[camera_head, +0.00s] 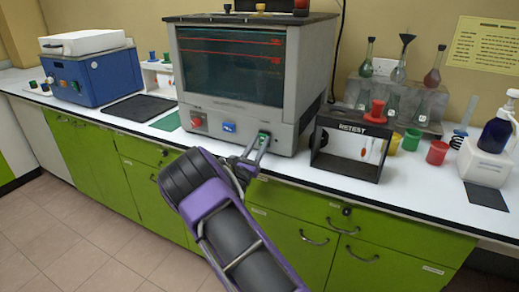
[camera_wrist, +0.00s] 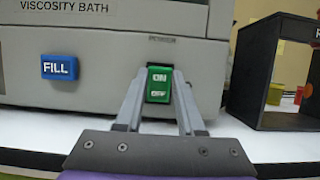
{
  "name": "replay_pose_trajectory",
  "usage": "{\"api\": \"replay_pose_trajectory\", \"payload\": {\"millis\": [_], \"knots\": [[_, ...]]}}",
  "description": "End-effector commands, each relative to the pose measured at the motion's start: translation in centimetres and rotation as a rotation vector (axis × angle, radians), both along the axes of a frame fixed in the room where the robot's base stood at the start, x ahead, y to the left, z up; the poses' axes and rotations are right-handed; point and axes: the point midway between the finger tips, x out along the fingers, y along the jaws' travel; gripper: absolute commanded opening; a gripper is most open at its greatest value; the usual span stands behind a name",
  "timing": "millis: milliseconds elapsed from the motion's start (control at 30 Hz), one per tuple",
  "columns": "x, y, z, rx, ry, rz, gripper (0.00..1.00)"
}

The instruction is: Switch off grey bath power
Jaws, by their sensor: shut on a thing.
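The grey viscosity bath (camera_head: 301,70) stands on the counter, with a dark glass front. Its green power switch (camera_wrist: 158,86), marked ON above OFF, is on the lower right of the front panel under the word POWER. It also shows small in the head view (camera_head: 264,135). My gripper (camera_wrist: 158,94) reaches the panel with one finger on each side of the switch, and the fingers close on it. From these views I cannot tell for certain which way the switch is set. The word ON and the word OFF are both visible.
A blue FILL button (camera_wrist: 60,67) and a red button (camera_head: 196,121) sit left of the switch. A black RETEST frame (camera_head: 347,166) stands close on the right. Farther left is a blue bath (camera_head: 92,80). Glassware and cups stand at the back right.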

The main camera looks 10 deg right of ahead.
Motion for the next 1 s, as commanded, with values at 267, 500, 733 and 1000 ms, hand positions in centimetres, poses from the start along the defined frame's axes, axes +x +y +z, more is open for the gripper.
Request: {"api": "replay_pose_trajectory", "payload": {"millis": [267, 500, 733, 1000], "knots": [[0.0, 0.0, 0.0, -0.002, -0.001, 0.0, 0.0], [0.0, 0.0, 0.0, -0.001, -0.001, 0.0, 0.68], [0.0, 0.0, 0.0, -0.001, -0.001, 0.0, 0.68], [-2.4, 1.9, -1.2, -0.001, 0.002, 0.003, 0.68]]}}
